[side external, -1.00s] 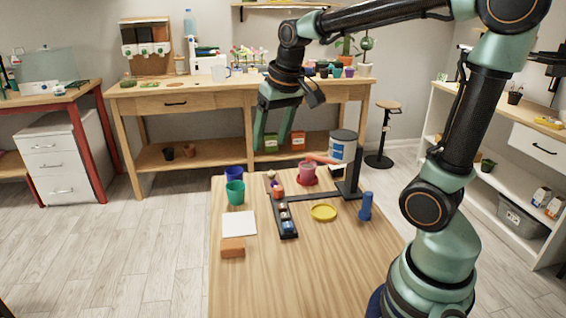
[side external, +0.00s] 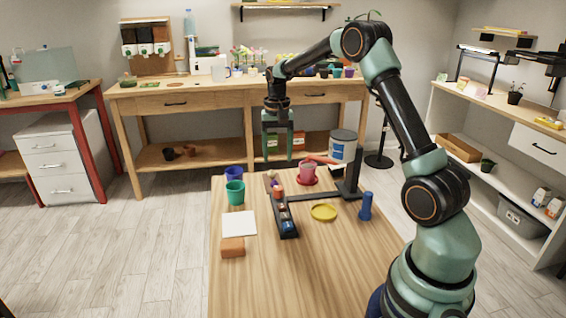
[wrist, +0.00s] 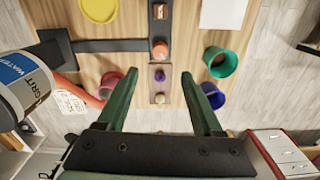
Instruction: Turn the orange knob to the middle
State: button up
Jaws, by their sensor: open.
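The orange knob (side external: 278,192) sits on a long dark panel (side external: 287,226) on the wooden table. In the wrist view the orange knob (wrist: 160,50) lies just beyond my fingertips, roughly centred between them. A purple knob (wrist: 160,75) and a pale round knob (wrist: 160,98) sit on a tan strip nearer my gripper. My gripper (side external: 277,160) is open, points down, and hangs above the far end of the panel. In the wrist view my gripper (wrist: 160,74) has its two green fingers spread, with nothing between them touching either finger.
A teal cup (side external: 235,193) and a blue cup (side external: 234,173) stand left of the panel. A pink pot (side external: 307,172), a dark upright post (side external: 352,178), a yellow dish (side external: 323,212) and a blue object (side external: 366,206) are right. White paper (side external: 239,223) and an orange-brown block (side external: 232,248) lie nearer.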

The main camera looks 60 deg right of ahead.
aim_at(278, 188)
notch_tip(278, 188, down, 11)
jog(key=shift+r, duration=0.15)
dwell(0.4)
grip_shut()
